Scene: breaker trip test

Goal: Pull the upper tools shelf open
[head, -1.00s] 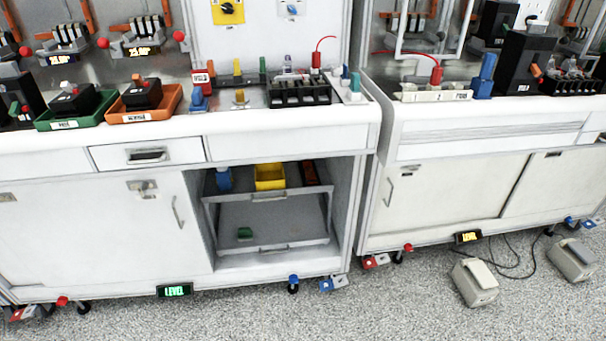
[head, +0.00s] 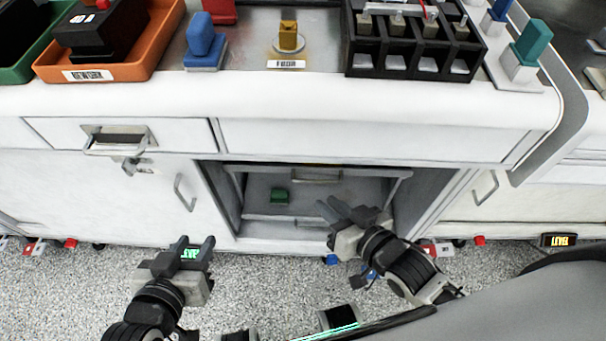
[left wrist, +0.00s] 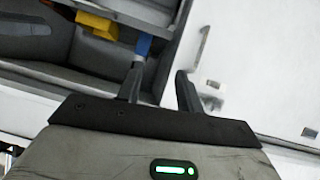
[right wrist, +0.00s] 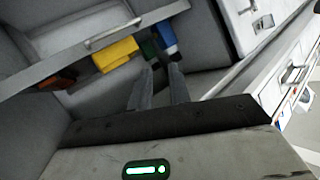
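The upper tools shelf is a grey tray inside the white bench's open bay. In the head view its front handle (head: 318,177) shows high in the bay. The right wrist view shows a shelf front with a handle (right wrist: 113,34) beside a yellow bin (right wrist: 115,54) and a blue item (right wrist: 165,36). My right gripper (head: 330,211) is at the bay's right front, below the handle and apart from it; its fingers have a narrow empty gap. My left gripper (head: 192,248) is open and empty in front of the left door, low over the floor.
A lower shelf (head: 335,205) carries a green item (head: 280,196). A closed drawer (head: 120,136) and door handle (head: 185,192) are left of the bay. The worktop edge (head: 300,100) overhangs it. A blue item (left wrist: 143,45) and yellow bin (left wrist: 97,26) show in the left wrist view.

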